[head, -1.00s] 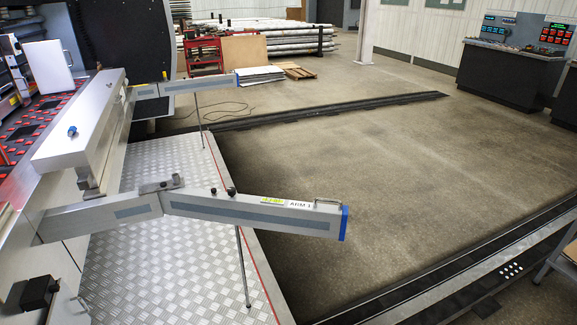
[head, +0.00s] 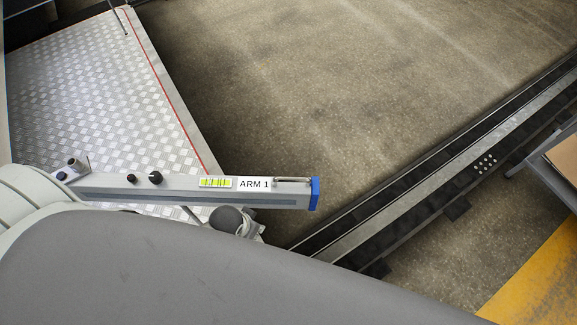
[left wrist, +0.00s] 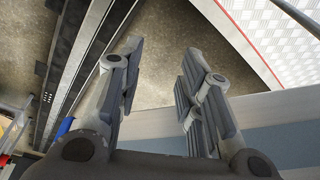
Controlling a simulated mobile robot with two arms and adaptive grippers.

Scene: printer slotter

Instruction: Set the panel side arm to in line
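The panel side arm (head: 200,192) is a long pale grey beam labelled ARM 1, with a blue end cap (head: 314,194) and a metal handle (head: 292,180) near that end. Dark knobs (head: 155,177) stand on its top; my arm hides its inner end. My left gripper (head: 232,222) shows only partly, dark grey, at the beam's near side by the label. In the left wrist view the left gripper (left wrist: 160,70) is open, with floor between its fingers. The beam (left wrist: 275,118) crosses behind and beside the fingers there; contact cannot be told. My right gripper is not in view.
A ribbed metal platform (head: 85,85) with a red edge lies behind the beam at left. A dark floor rail (head: 430,165) runs diagonally at right. A table corner (head: 565,155) and yellow floor marking (head: 540,285) are at far right. The floor beyond the beam is clear.

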